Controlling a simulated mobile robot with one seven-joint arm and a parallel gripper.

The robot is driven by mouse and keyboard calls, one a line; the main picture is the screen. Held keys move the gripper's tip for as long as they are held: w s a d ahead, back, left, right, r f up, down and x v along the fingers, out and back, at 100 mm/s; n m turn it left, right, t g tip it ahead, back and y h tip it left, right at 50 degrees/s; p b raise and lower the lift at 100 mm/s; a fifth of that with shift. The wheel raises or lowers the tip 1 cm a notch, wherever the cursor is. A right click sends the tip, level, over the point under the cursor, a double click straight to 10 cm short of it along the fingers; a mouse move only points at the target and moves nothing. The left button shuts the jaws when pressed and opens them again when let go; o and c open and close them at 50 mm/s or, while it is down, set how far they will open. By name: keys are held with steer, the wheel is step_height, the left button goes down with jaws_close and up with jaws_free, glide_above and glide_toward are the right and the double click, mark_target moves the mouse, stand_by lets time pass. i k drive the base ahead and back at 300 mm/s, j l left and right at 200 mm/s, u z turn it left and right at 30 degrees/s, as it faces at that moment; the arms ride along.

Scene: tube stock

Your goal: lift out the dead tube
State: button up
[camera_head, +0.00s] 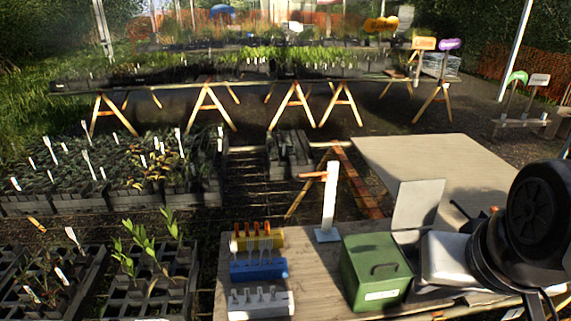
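Black crates of square plant tubes stand at the left. The near-left crate (85,290) holds a few dull, thin, brownish plants (50,275) and white labels. The crate beside it (180,290) holds several tall green seedlings (140,240) among tubes that look empty. Behind them a full block of trays (110,200) carries dark green plants, with yellow-brown ones (150,172) in its middle. I cannot tell which single tube is dead. Black rounded links of my arm fill the right edge; my gripper's fingers do not show.
A wooden bench holds orange, blue (258,270) and white (260,305) racks, a white post (330,200) and a green box (376,272). A pale board (440,165) lies behind. Trestle tables (230,75) of seedlings stand farther back. A dark slatted gap (255,180) lies between trays and bench.

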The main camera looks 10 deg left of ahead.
mark_target(177, 286)
steer(key=k+j+u, duration=0.15)
steer(key=u, duration=1.2)
steer(key=l+u, duration=0.2)
steer(key=k+l+u, duration=0.4)
steer(key=l, duration=0.25)
steer(key=k+l+u, duration=0.2)
steer(key=i+z, duration=0.15)
steer(key=z, duration=0.7)
steer(key=i+j+z, duration=0.2)
steer(key=j, duration=0.15)
steer(key=j+z, duration=0.15)
steer(key=j, duration=0.2)
steer(key=i+j+z, duration=0.2)
steer(key=j, duration=0.15)
steer(key=i+j, duration=0.1)
steer(key=j, duration=0.6)
steer(key=i+j+z, duration=0.1)
steer(key=j, duration=0.55)
steer(key=i+j, duration=0.1)
steer(key=j, duration=0.6)
